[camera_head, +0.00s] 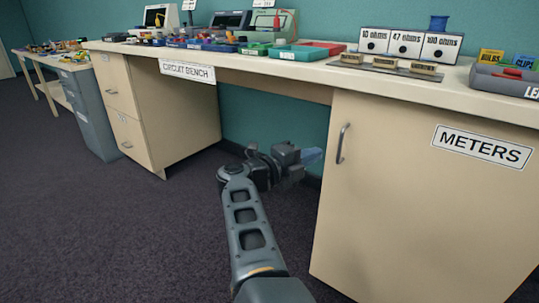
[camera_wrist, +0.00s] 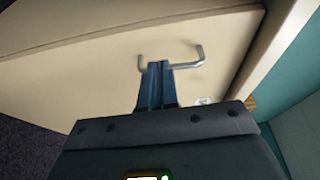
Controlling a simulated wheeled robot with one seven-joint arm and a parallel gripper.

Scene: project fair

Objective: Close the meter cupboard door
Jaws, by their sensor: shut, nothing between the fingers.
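The meter cupboard door (camera_head: 415,205) is a cream panel with a METERS sign (camera_head: 481,147) at its upper right. It stands flush or nearly flush under the counter; I cannot tell whether a small gap is left. Its grey bar handle (camera_head: 343,143) is near the left edge. My gripper (camera_head: 314,157) is just left of the handle in the head view, with blue fingers shut and empty.
The dark carpet (camera_head: 110,230) is clear on the left.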

